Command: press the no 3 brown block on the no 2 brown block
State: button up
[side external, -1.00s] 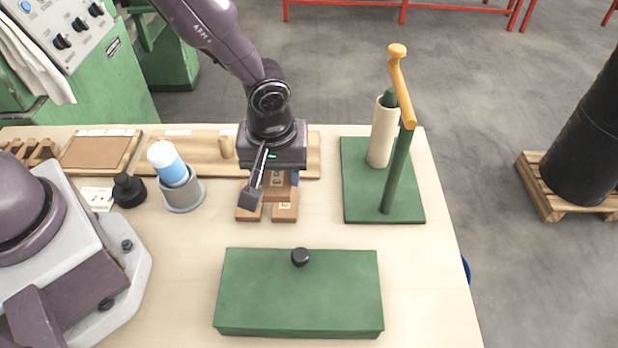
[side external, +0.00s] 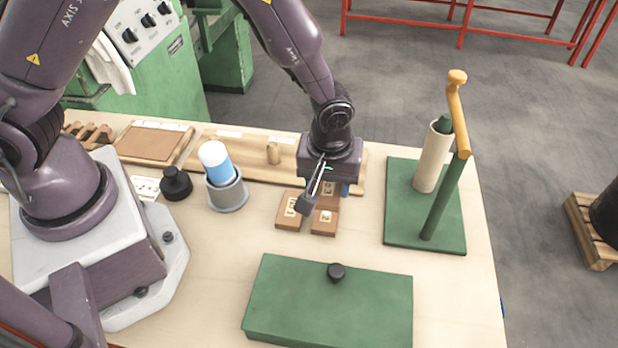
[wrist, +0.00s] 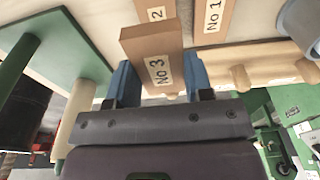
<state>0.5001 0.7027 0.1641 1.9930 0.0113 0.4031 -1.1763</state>
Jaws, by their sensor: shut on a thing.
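My gripper (side external: 330,188) is shut on the no 3 brown block (side external: 326,187). In the wrist view, its two blue fingers (wrist: 159,84) clasp that block (wrist: 152,52) by its sides, with the No 3 label facing the camera. The no 2 brown block (side external: 324,224) lies on the table just in front of the gripper in the side view. It also shows in the wrist view (wrist: 163,10), beyond the end of the held block and partly hidden by it. I cannot tell whether the two blocks touch.
The no 1 brown block (side external: 288,211) lies left of no 2. A green box with a black knob (side external: 300,305) is in front. A green stand (side external: 398,230) with a cream tube stands right. A grey cup with a blue-white cylinder (side external: 228,194) stands left. A wooden board (side external: 240,150) lies behind.

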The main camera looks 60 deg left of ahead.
aim_at(326, 213)
jog(key=shift+f, duration=2.75)
jog(key=o, duration=1.4)
jog(key=shift+r, duration=1.7)
grip_shut()
